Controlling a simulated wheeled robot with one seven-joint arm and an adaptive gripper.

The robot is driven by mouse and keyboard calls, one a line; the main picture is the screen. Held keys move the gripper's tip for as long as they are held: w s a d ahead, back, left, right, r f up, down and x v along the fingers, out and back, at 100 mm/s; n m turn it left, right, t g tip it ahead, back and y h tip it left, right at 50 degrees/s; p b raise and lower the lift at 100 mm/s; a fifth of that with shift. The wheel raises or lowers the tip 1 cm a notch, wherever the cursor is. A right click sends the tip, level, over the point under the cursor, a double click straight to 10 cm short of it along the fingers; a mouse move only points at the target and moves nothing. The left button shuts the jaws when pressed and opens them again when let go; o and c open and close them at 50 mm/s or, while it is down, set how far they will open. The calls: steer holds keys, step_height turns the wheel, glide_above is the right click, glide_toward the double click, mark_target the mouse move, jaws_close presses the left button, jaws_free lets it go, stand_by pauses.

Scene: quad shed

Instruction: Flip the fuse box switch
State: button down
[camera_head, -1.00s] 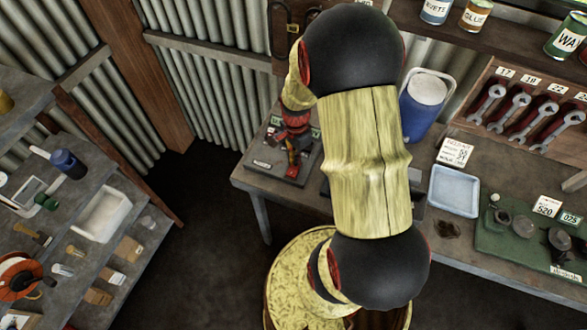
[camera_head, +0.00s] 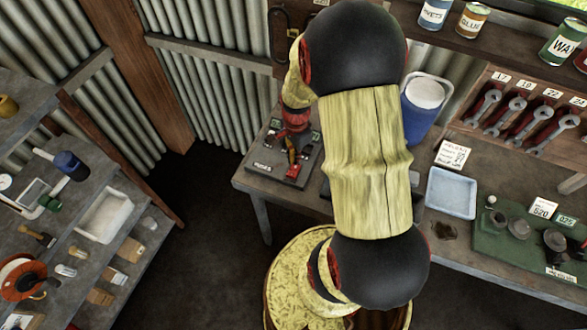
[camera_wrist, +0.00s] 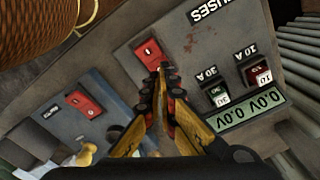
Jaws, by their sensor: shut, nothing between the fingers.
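The fuse box is a worn grey panel (camera_wrist: 190,50) lettered "FUSES" in the wrist view. In the head view it lies on the left end of the bench (camera_head: 268,170), partly hidden by my arm. A red rocker switch (camera_wrist: 149,52) sits on its panel. My gripper (camera_wrist: 161,76) is shut and empty. Its tips appear just below the red rocker; I cannot tell whether they touch. In the head view, my gripper (camera_head: 292,155) is over the box.
A separate plate with another red switch (camera_wrist: 85,103) is at left in the wrist view. A blue jug (camera_head: 422,108) and a blue tray (camera_head: 453,192) stand right of my arm. Wrenches (camera_head: 520,112) hang behind. A cluttered shelf (camera_head: 75,215) is at left.

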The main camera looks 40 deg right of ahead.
mark_target(297, 174)
step_height(297, 174, up, 4)
steer(key=shift+f+p, duration=0.1)
steer(key=shift+p, duration=1.15)
steer(key=s+n, duration=0.1)
steer(key=s+a+n, duration=0.1)
steer(key=n, duration=0.1)
steer(key=shift+s+a+f+g, duration=0.15)
steer(key=shift+s+a+g, duration=0.05)
steer(key=shift+a+g, duration=0.1)
steer(key=s+a+r+n+t+b, duration=0.2)
steer(key=a+r+n+t+b, duration=0.1)
steer(key=a+r+n+b, duration=0.3)
steer(key=s+a+r+n+t+b, duration=0.3)
steer(key=a+r+n+b, duration=0.3)
steer(key=a+r+n, duration=0.4)
steer(key=a+r, duration=0.1)
steer(key=a, duration=0.4)
steer(key=shift+r+n, duration=0.3)
steer(key=shift+r, duration=0.1)
